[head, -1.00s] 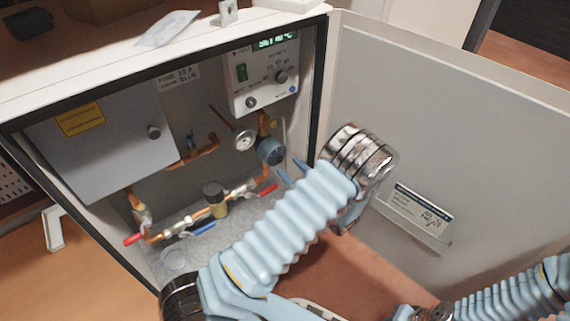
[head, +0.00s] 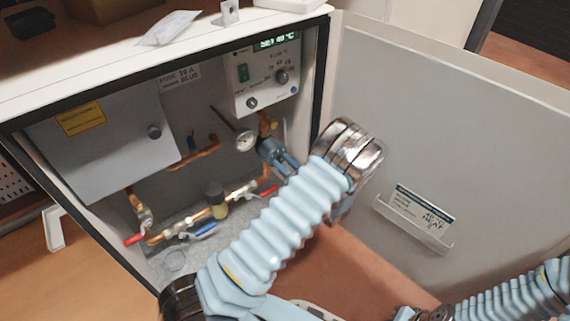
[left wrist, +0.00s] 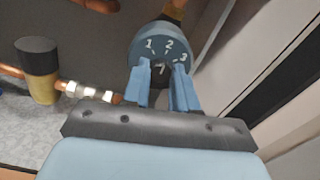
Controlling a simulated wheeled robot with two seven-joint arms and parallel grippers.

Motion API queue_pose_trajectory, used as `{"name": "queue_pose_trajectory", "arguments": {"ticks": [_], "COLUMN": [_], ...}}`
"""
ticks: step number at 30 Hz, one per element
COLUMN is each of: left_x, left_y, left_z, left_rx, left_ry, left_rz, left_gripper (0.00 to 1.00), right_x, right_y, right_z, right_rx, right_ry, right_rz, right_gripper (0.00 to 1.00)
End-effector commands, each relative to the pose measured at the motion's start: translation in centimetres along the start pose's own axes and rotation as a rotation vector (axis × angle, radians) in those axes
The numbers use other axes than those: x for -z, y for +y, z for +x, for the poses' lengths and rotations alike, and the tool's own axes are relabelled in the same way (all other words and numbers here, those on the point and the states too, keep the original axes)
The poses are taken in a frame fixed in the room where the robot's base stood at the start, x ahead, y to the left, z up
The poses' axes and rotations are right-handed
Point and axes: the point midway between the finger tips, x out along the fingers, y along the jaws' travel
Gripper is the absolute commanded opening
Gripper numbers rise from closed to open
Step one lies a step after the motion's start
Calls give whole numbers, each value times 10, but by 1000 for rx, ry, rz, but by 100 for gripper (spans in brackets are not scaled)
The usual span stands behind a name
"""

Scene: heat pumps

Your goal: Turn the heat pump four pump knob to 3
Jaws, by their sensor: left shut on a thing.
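The dark pump knob (left wrist: 160,68) has a small white mark and sits below the numbers. My left gripper (left wrist: 164,70) has its two blue fingers shut on the knob, one on each side. In the head view my left gripper (head: 280,154) reaches the pump from the lower right. The knob's exact setting is hard to tell. My right gripper is not in view.
The open cabinet door (head: 440,130) stands close to the right of my left arm. A control box with a green display (head: 276,41) hangs above the pump. Pipes with red and blue valve handles (head: 203,231) and a brass-and-black fitting (head: 217,198) lie to the left.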

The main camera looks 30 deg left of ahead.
Motion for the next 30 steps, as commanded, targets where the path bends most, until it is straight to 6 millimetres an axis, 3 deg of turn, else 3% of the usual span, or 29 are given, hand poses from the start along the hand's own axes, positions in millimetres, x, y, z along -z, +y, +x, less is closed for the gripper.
{"name": "queue_pose_trajectory", "arguments": {"ticks": [11,30], "left_x": [-2,-2], "left_y": [0,0], "left_z": [-1,-1], "left_rx": [1,1], "left_ry": [0,1], "left_rz": [100,609], "left_gripper": [0,0], "right_x": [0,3], "right_y": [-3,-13], "right_z": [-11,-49], "right_rx": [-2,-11], "right_ry": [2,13], "right_rz": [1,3], "right_gripper": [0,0]}}
